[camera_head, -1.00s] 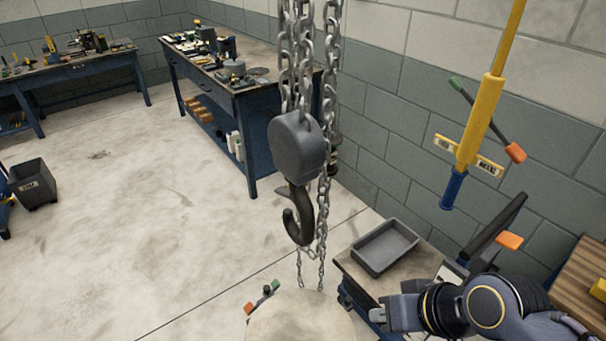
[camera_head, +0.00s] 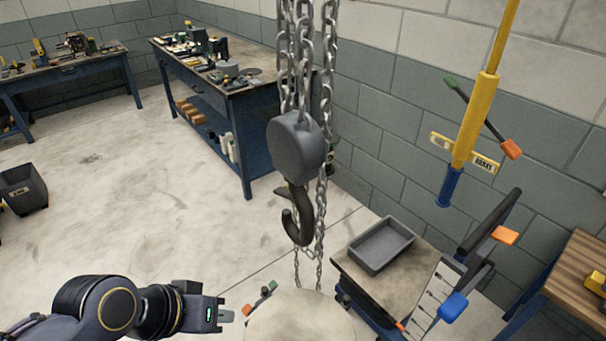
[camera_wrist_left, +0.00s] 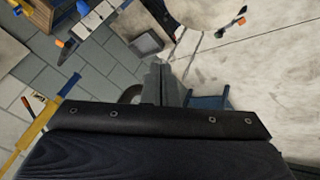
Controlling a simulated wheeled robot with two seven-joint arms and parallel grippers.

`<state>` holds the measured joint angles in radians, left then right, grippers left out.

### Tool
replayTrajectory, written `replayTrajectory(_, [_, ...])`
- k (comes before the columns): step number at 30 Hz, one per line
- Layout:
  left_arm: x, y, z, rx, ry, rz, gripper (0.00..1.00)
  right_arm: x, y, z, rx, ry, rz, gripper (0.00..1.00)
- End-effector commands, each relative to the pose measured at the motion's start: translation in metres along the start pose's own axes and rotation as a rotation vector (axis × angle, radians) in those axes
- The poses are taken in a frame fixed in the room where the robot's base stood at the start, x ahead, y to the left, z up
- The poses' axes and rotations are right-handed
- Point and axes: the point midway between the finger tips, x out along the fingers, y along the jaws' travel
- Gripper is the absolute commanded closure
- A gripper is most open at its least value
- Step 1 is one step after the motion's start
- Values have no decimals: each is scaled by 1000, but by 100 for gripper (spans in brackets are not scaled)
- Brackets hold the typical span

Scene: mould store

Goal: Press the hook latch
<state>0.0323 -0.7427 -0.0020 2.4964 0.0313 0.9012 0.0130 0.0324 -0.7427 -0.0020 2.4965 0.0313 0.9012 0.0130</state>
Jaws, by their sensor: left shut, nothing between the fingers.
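A dark steel hook (camera_head: 298,218) hangs below a grey hook block (camera_head: 296,145) on chains in the middle of the head view. A small dark latch tongue (camera_head: 282,192) sticks out to the left at the top of the hook's opening. My left gripper (camera_head: 228,316) is shut and empty, low and to the left of the hook, apart from it in the picture. In the left wrist view its fingers (camera_wrist_left: 167,84) are together. A dark curved piece beside them may be the hook; I cannot tell. My right gripper is not in view.
A pale round block top (camera_head: 300,318) is below the hook, with a small orange-and-green-ended handle (camera_head: 260,298) beside it. A grey tray (camera_head: 381,246) sits on a low bench to the right. A yellow pole (camera_head: 475,120) stands by the wall.

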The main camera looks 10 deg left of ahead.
Motion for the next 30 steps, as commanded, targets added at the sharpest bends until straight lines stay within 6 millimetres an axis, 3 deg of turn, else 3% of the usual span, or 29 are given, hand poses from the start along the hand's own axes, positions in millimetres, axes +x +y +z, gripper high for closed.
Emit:
replayTrajectory(6, [2, 0, -2, 4, 2, 7, 100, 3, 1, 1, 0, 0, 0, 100])
replayTrajectory(10, [14, 3, -24, 56, 20, 86, 100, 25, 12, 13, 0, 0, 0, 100])
replayTrajectory(14, [33, 10, -81, 177, 106, 239, 100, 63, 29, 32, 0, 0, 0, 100])
replayTrajectory(21, [56, 4, -204, 426, 413, 427, 100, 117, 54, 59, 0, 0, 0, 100])
replayTrajectory(25, [58, -3, -244, 508, 541, 447, 100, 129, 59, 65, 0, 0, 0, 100])
replayTrajectory(30, [55, -4, -261, 543, 596, 450, 100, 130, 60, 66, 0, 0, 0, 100])
